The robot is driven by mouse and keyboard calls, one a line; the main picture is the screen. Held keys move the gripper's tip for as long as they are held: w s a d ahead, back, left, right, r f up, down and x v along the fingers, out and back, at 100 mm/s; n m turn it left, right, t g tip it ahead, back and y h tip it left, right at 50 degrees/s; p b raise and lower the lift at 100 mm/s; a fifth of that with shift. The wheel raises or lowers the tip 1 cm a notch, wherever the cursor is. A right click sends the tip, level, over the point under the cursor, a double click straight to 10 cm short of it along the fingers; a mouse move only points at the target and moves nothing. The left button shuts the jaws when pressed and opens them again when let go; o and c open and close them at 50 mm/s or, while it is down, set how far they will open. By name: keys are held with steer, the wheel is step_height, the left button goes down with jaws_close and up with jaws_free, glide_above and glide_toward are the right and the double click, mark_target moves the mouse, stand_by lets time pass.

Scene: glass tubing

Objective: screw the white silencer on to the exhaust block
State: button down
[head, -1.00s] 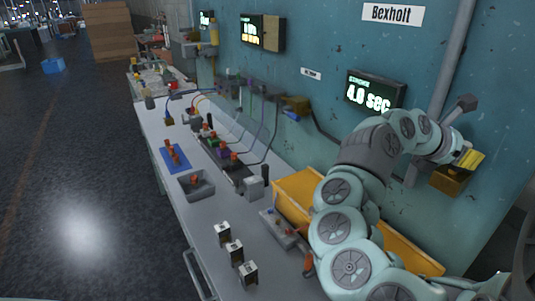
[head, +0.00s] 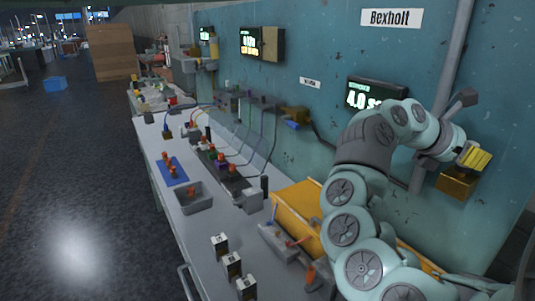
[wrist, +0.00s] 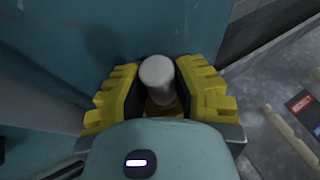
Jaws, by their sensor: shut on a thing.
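The white silencer (wrist: 158,76) stands between the yellow fingers of my gripper (wrist: 160,95) in the wrist view, and the gripper is shut on it. In the head view my gripper (head: 476,156) is at the right, close to the teal wall, just above a brass-coloured block (head: 457,183) fixed there, which looks like the exhaust block. A little of its brass surface shows below the silencer in the wrist view (wrist: 163,108). The silencer's lower end is hidden, so I cannot tell whether it is in the thread. The silencer is not distinguishable in the head view.
A lit display (head: 376,95) hangs on the wall left of my gripper, and a grey pipe (head: 450,60) runs down behind my wrist. A yellow bin (head: 297,205) sits on the bench below my arm. A grey tray (head: 194,199) and several small blocks stand farther left.

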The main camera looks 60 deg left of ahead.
steer(key=shift+m+g+h+b, duration=0.5)
steer(key=shift+m+h+b, duration=0.2)
steer(key=shift+b, duration=0.9)
steer(key=c, duration=0.8)
jaws_free()
steer(key=shift+d, duration=0.1)
steer(key=shift+s+f+n+t+y+p, duration=0.1)
steer(key=shift+n+t+y+p, duration=0.25)
steer(key=shift+n+y, duration=0.3)
steer(key=shift+a+r+n+y+p, duration=0.2)
steer(key=shift+n+y+p, duration=0.2)
steer(key=shift+p, duration=0.25)
steer(key=shift+t+p, duration=0.25)
steer(key=shift+p, duration=0.1)
steer(key=shift+n+y+p, duration=0.25)
steer(key=shift+y+p, duration=0.05)
steer(key=shift+y, duration=0.05)
